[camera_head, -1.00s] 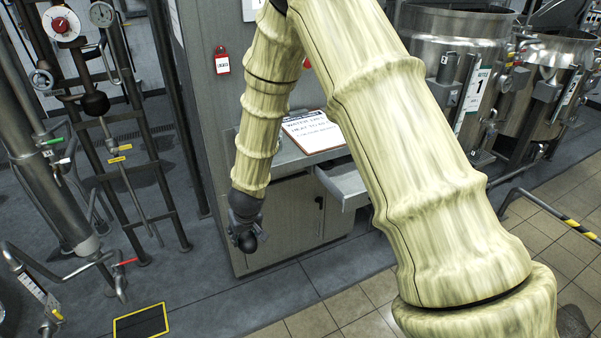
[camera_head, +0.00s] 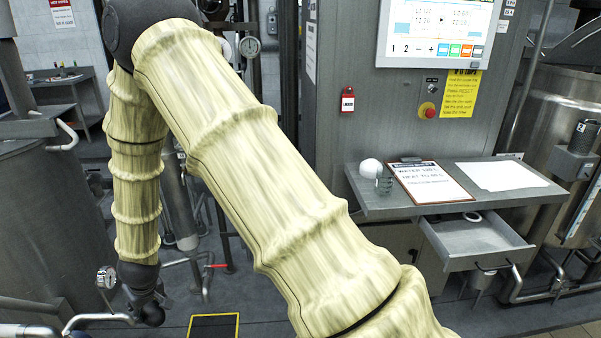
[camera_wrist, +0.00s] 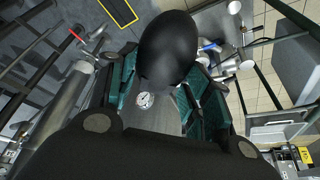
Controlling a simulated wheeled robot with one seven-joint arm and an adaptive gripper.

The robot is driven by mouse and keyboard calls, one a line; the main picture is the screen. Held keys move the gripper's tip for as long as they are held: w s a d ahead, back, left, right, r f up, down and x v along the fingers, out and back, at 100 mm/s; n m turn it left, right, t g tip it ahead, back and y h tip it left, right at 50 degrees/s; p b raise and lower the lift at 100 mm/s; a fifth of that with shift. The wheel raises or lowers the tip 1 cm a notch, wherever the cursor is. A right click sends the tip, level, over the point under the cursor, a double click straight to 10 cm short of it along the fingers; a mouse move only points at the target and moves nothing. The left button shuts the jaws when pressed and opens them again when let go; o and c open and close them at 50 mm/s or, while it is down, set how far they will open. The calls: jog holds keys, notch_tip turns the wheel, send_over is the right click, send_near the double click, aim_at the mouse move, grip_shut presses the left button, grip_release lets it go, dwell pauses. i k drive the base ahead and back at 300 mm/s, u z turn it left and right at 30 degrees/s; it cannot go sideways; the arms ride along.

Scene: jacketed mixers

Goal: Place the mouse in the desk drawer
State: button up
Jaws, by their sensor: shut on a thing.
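The mouse (camera_wrist: 168,48) is a black, smooth, rounded shape held at the fingertips in the wrist view. My gripper (camera_wrist: 166,72) is shut on it, with fingers along both sides. In the head view my gripper (camera_head: 146,296) hangs low at the left, and a dark rounded end below it is probably the mouse (camera_head: 152,314). The desk drawer (camera_head: 474,238) is a grey metal tray pulled open under the desk shelf (camera_head: 382,205), well to the right of my gripper. Its visible floor looks bare, with a small white ring-like thing at its back edge.
On the shelf are a clipboard (camera_head: 430,182), a white sheet (camera_head: 501,176), a white round object (camera_head: 370,167) and a small wire cup (camera_head: 384,185). A control panel (camera_head: 435,34) hangs above. Pipes and a steel vessel (camera_head: 35,215) stand near my arm.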

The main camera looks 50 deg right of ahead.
aim_at(480, 242)
jog(key=u, duration=0.15)
jog(key=i, duration=1.3)
jog(key=z, duration=2.6)
jog(key=i, duration=0.15)
jog(key=z, duration=0.4)
